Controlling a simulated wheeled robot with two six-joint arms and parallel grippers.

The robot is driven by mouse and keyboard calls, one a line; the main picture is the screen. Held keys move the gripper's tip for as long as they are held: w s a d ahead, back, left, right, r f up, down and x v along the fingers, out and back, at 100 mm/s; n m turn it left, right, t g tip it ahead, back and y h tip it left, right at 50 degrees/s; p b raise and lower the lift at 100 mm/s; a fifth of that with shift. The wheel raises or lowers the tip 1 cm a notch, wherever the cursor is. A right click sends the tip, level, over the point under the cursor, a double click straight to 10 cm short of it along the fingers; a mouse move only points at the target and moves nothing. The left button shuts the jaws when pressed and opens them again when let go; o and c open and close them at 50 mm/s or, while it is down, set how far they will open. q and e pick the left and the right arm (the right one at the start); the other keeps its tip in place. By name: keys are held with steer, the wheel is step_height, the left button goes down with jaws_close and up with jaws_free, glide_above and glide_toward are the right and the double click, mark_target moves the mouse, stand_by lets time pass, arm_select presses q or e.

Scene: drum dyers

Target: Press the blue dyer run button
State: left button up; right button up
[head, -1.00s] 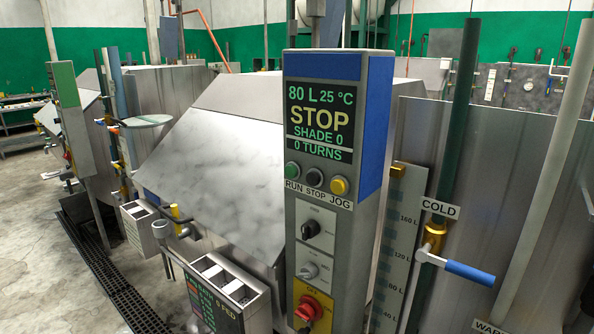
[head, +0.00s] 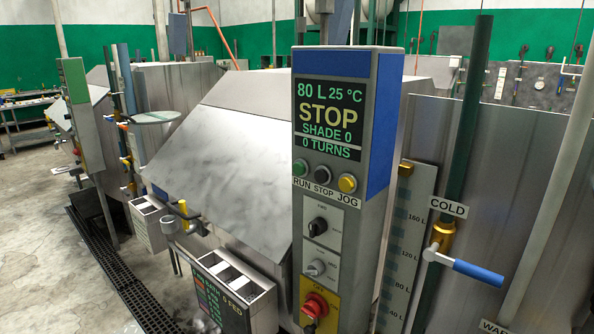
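The blue dyer's control panel (head: 344,220) stands upright right of centre in the head view, with a blue band and blue side. Its screen (head: 329,118) reads 80 L, 25 °C, STOP, SHADE 0 and 0 TURNS. Below the screen are three round buttons: the green run button (head: 300,169) at left, the dark stop button (head: 323,173) in the middle and the yellow jog button (head: 347,183) at right. None of them is covered. Neither of my grippers is in view.
A blue-handled valve (head: 464,268) labelled COLD juts out at the right. A feed box (head: 235,285) with open compartments stands low at left of the panel. A sloped metal drum housing (head: 220,165) lies behind. Grey floor (head: 40,225) is open at far left, past a drain grate.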

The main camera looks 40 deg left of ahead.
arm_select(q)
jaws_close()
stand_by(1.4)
